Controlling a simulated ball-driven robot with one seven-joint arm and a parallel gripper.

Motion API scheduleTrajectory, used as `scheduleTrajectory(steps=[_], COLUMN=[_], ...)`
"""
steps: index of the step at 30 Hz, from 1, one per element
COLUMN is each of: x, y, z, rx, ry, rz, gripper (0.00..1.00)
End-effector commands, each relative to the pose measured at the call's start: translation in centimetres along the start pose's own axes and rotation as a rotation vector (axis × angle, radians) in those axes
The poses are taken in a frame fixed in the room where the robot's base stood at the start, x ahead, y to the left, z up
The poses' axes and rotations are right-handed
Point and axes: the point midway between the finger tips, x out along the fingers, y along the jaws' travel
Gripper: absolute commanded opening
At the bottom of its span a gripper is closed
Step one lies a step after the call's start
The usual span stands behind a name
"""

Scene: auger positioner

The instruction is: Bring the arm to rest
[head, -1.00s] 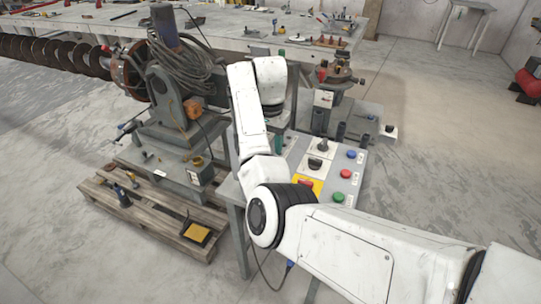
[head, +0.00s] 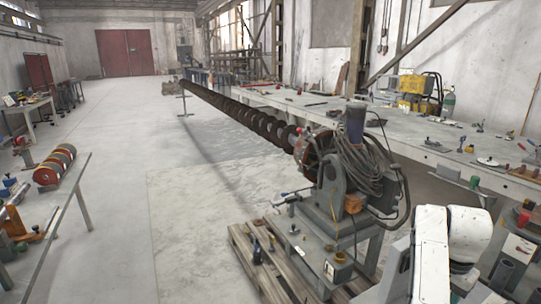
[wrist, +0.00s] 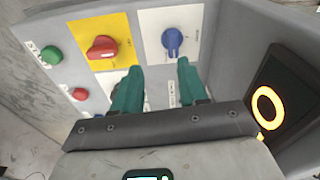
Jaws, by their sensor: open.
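My gripper (wrist: 154,88) shows in the wrist view with two green fingers apart and nothing between them. It is over a grey control panel (wrist: 140,20). Beyond the fingertips are a blue rotary knob (wrist: 172,40) on a white plate and a red knob (wrist: 102,47) on a yellow plate. I cannot tell how far the fingers are from the panel. In the head view, part of my white arm (head: 450,240) shows at the lower right; the gripper itself is out of that picture.
A green button (wrist: 51,55) and a red button (wrist: 80,94) sit at the panel's left. A positioner (head: 345,190) on a wooden pallet (head: 243,242) holds a long auger (head: 240,112). A long bench (head: 440,155) runs behind.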

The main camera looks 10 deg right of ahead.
Motion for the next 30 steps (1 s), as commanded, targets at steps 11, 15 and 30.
scheduleTrajectory(steps=[11, 15, 30], x=[6.4, 7.5, 6.9], y=[5.1, 6.5, 11.5], z=[6.9, 10.6, 25.7], rx=[-0.385, -0.547, -1.052], ry=[0.201, 0.248, 0.318], rz=[-0.033, -0.066, -0.268], gripper=[0.43, 0.43, 0.43])
